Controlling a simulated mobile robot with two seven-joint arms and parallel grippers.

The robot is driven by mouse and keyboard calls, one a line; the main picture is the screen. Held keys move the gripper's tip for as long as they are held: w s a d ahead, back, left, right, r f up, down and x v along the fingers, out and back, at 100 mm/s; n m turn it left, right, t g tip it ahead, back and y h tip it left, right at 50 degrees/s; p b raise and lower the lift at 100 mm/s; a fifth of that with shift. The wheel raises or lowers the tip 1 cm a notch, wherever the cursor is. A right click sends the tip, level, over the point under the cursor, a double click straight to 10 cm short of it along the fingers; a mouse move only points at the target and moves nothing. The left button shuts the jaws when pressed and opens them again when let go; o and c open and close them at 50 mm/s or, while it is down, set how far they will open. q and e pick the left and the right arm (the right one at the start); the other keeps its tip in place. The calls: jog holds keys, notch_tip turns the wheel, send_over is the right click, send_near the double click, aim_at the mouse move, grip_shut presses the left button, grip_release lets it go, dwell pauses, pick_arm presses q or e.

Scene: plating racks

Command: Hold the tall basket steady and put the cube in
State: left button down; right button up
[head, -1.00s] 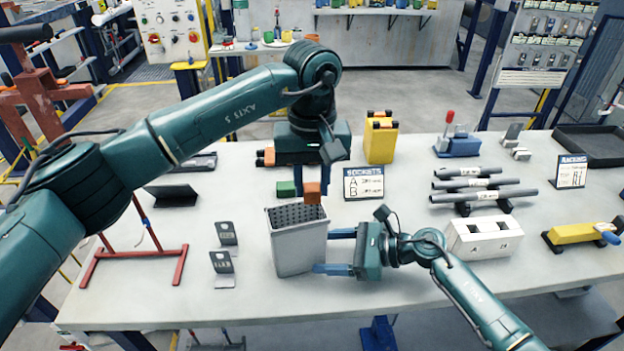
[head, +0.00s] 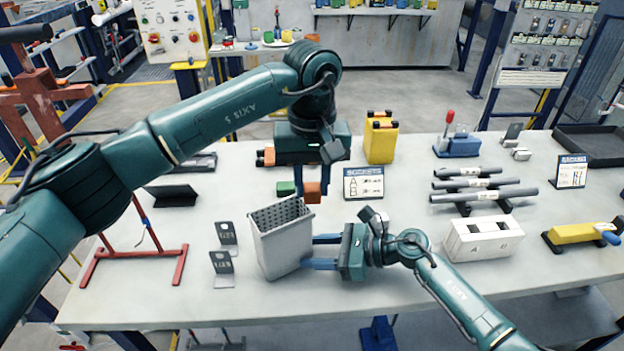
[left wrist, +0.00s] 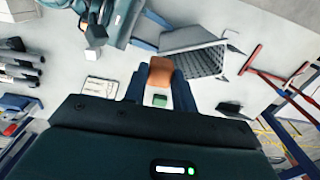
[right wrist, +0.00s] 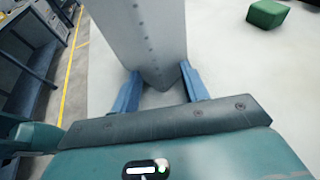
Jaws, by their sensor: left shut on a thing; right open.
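The tall grey basket (head: 283,246) stands on the table, its perforated inside showing from above. It also shows in the left wrist view (left wrist: 205,62). My left gripper (head: 312,184) is shut on an orange cube (head: 312,194) and holds it just behind the basket's right rear rim, not over the opening. The cube shows between the fingers in the left wrist view (left wrist: 160,72). My right gripper (head: 310,251) is open at the basket's right side. In the right wrist view, a corner of the basket (right wrist: 150,40) points in between its fingers; I cannot tell whether they touch it.
A green block (head: 286,188) lies behind the basket, left of the orange cube. A sign (head: 364,183) stands to the right, with a yellow canister (head: 381,140) behind it. Two grey brackets (head: 222,264) and a red stand (head: 135,255) are to the left.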

aim_at(286, 256)
grip_shut()
dwell(0.3)
jog(key=c, duration=0.8)
grip_release()
jog(key=o, duration=1.9)
jog(key=shift+s+a+t, duration=0.25)
jog(key=shift+a+t, duration=0.2)
jog(key=shift+t, duration=0.05)
jog(key=shift+o, duration=1.1)
jog(key=s+a+r+m+t, duration=0.1)
jog(key=t, duration=0.1)
jog(key=s+a+r+m+t, duration=0.1)
jog(key=t, duration=0.1)
jog(key=s+a+r+m+t, duration=0.1)
jog(key=s+t, duration=0.1)
jog(key=shift+a+m+h, duration=0.1)
jog(key=shift+m+h, duration=0.2)
jog(key=s+m+t+h, duration=0.1)
jog(key=s+r+m+t+h, duration=0.1)
jog(key=s+m+t+h, duration=0.1)
jog(key=s+r+m+t+h, duration=0.1)
jog(key=m, duration=0.1)
jog(key=shift+s+d+r+t+h, duration=0.1)
jog(key=shift+s+d+t+h, duration=0.2)
jog(key=shift+s, duration=0.1)
jog(key=x, duration=1.1)
jog(key=shift+w+a, duration=0.15)
jog(key=shift+w, duration=0.2)
